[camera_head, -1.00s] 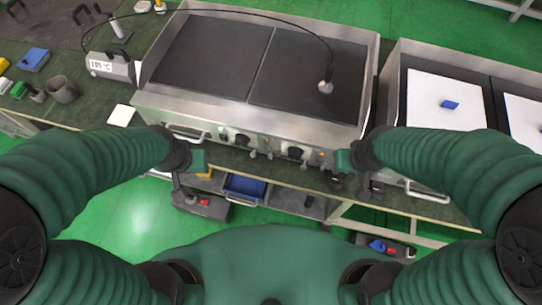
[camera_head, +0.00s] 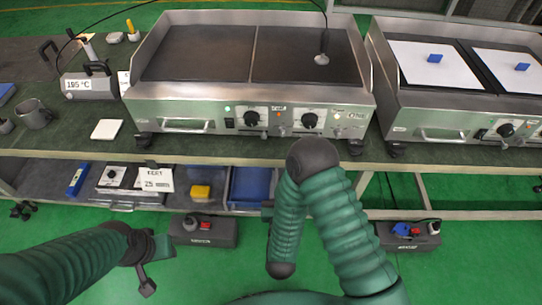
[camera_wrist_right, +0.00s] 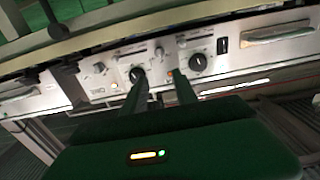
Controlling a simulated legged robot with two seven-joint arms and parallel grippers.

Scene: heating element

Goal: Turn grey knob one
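The left-hand griddle (camera_head: 150,100) stands on the bench, with two dark knobs on its front panel: a left knob (camera_head: 251,118) and a right knob (camera_head: 310,120). Which is grey knob one, I cannot tell. The wrist view is turned over; there the right knob (camera_wrist_right: 138,75) lies beyond one fingertip and the left knob (camera_wrist_right: 198,62) lies outside the other. My right gripper (camera_wrist_right: 160,82) is open and empty, facing the panel. In the head view, my bent right arm mostly hides it. My left gripper (camera_head: 155,265) is low at the left, away from the bench; its opening is unclear.
A second griddle (camera_head: 395,108) with white sheets stands to the right. A temperature display (camera_head: 90,86), a mug (camera_head: 34,113) and a white square (camera_head: 106,129) are on the bench at left. A lower shelf holds a blue bin (camera_head: 252,186). Handle bars (camera_head: 187,126) stick out from the griddle front.

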